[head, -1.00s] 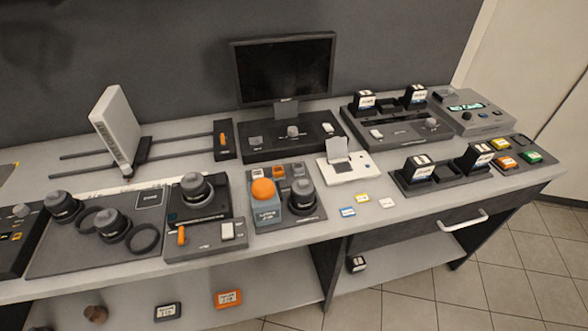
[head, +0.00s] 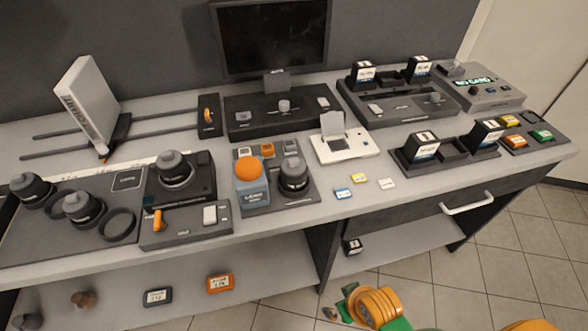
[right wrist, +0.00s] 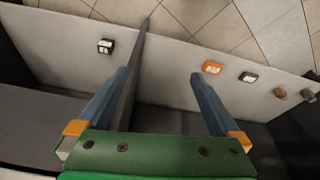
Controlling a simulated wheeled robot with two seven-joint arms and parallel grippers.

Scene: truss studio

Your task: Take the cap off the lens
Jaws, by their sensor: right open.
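Several dark lenses with grey tops stand on the bench in the head view; I cannot tell which one the task means. Two lenses (head: 84,207) (head: 32,190) are on the dark mat at the left. Another lens (head: 174,168) sits on the black camera body (head: 189,188). A fourth lens (head: 294,176) stands beside an orange ball-topped blue block. My right gripper (right wrist: 160,76) is open and empty in the right wrist view, over the lower shelf area. In the head view, my right arm shows at the bottom, below the bench edge. My left gripper is out of view.
A monitor (head: 272,40), a white upright box (head: 88,105) and battery chargers (head: 445,150) crowd the bench. Small cards (head: 343,193) lie near the front edge. The lower shelf (right wrist: 165,60) holds an orange card (right wrist: 212,67) and dark ones. A drawer handle (head: 467,202) sticks out.

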